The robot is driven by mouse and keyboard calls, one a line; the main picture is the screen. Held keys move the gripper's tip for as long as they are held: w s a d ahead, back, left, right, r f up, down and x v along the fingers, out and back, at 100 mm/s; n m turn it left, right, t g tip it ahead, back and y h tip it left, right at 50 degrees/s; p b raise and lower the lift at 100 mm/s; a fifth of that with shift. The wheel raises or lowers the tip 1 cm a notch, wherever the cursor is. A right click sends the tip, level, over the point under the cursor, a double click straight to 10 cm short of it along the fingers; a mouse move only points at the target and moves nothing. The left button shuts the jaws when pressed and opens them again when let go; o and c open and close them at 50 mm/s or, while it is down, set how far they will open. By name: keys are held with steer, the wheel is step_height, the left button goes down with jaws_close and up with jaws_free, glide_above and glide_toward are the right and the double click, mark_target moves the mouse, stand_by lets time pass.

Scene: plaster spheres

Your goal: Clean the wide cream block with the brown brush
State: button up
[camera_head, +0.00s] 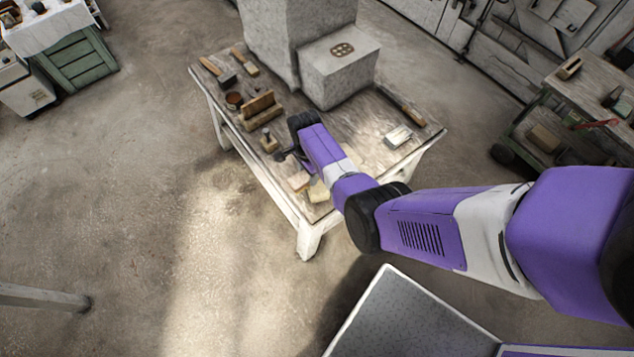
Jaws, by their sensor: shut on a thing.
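The wide cream block (319,191) appears to be the pale yellowish block on the near edge of the table. My gripper (287,156) is low over the near-left part of the table, just behind and left of that block, partly hidden by my purple arm. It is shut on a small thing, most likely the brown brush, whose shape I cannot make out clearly. A pinkish-brown piece (299,181) shows just below the gripper, beside the cream block; I cannot tell whether they touch or whether this piece is in the jaws.
Wooden-handled tools (209,67), a cup (234,98), a wooden rack (260,108) and a small knobbed block (268,141) stand on the left. A large grey plaster block (339,70) stands behind. A pale block (398,137) and a brown-handled tool (405,108) lie right.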

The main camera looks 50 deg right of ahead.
steer(key=shift+s+d+b, duration=0.2)
steer(key=shift+s+d, duration=0.05)
steer(key=shift+d, duration=0.65)
steer(key=shift+s+d+b, duration=0.15)
steer(key=shift+s+d, duration=0.1)
steer(key=shift+d, duration=0.65)
steer(key=shift+a, duration=0.1)
steer(key=shift+w+a+r+p, duration=0.1)
steer(key=shift+w+a+p, duration=0.1)
steer(key=shift+a, duration=0.25)
steer(key=shift+w+a+p, duration=0.1)
steer(key=shift+a+p, duration=0.05)
steer(key=shift+a, duration=0.3)
steer(key=shift+w+a, duration=0.15)
steer(key=shift+a, duration=0.45)
steer(key=shift+w+a, duration=0.15)
steer(key=shift+a, duration=0.4)
steer(key=shift+s+d+r+p, duration=0.15)
steer(key=shift+d+r+p, duration=0.2)
steer(key=shift+d, duration=0.2)
steer(key=shift+s+d+r+p, duration=0.2)
steer(key=shift+d+r, duration=0.1)
steer(key=shift+d, duration=0.2)
